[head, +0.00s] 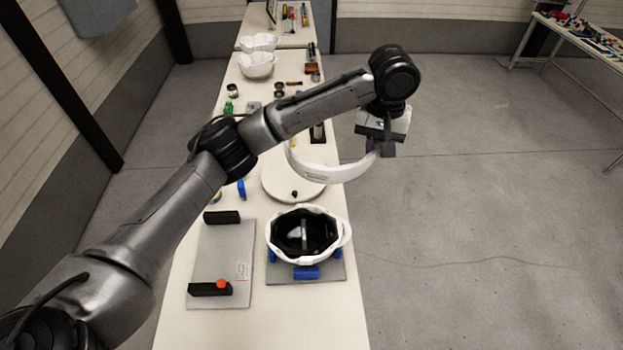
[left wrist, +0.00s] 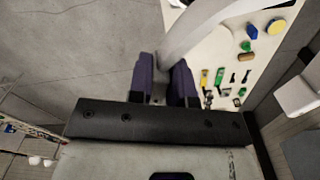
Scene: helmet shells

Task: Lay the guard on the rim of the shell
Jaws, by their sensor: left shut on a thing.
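The shell (head: 337,232) is a white helmet shell lying open side up, with a dark inside, on blue supports near the table's right edge in the head view. The guard (head: 318,172) is a white curved band. My left gripper (head: 374,148) is shut on one end of the guard and holds it up, farther back than the shell and apart from it. In the left wrist view the purple fingers (left wrist: 166,78) close on the white guard (left wrist: 192,32), which runs up out of frame. My right gripper is not in view.
A grey plate (head: 205,262) with black blocks and a red knob lies left of the shell. A round white disc (head: 280,190) lies behind the shell, partly under the guard. White shells (head: 257,65) and small tools stand farther back. Open floor is to the right.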

